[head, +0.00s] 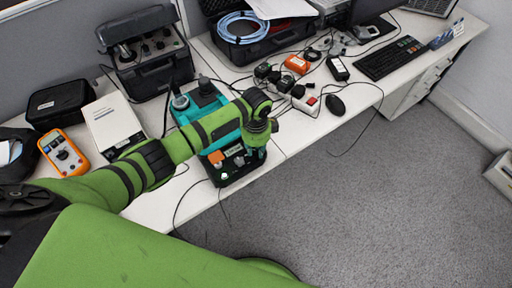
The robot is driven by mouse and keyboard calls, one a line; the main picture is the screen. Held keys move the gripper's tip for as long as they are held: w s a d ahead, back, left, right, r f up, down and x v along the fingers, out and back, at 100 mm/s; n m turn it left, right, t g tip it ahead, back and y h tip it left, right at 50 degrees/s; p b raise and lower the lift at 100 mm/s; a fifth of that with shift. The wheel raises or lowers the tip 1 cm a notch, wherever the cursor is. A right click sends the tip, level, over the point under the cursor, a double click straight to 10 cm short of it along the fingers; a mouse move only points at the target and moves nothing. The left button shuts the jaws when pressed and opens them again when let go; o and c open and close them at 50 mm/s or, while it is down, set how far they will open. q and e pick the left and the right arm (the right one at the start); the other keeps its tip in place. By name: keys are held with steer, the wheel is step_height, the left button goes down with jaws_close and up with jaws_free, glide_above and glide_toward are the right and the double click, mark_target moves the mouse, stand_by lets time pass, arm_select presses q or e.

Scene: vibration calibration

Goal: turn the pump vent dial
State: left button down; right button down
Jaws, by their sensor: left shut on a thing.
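A teal and black pump unit (187,114) stands on the white desk near its front edge. My left arm reaches across it from the left and hides its middle. My left gripper (255,150) points down at the right front part of the unit, beside an orange part and a small white part on its panel. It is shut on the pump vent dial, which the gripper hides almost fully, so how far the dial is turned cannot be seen. My right gripper is not in view.
An orange multimeter (63,152) and a white box (113,124) stand left of the pump on the desk. An open black case (151,60) is behind. Cables, a power strip (306,104), a mouse (335,104) and a keyboard (391,58) lie to the right. Carpet is clear in front.

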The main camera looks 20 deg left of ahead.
arm_select(q)
steer(key=shift+a+m, duration=0.1)
steer(key=shift+m, duration=0.3)
steer(key=m, duration=0.2)
steer(key=shift+m+p, duration=0.3)
steer(key=shift+m, duration=0.1)
steer(key=m, duration=0.9)
steer(key=shift+b, duration=0.4)
steer(key=m+b, duration=0.1)
steer(key=m, duration=0.4)
steer(key=c, duration=1)
jaws_free()
steer(key=shift+w, duration=0.1)
steer(key=shift+c, duration=0.2)
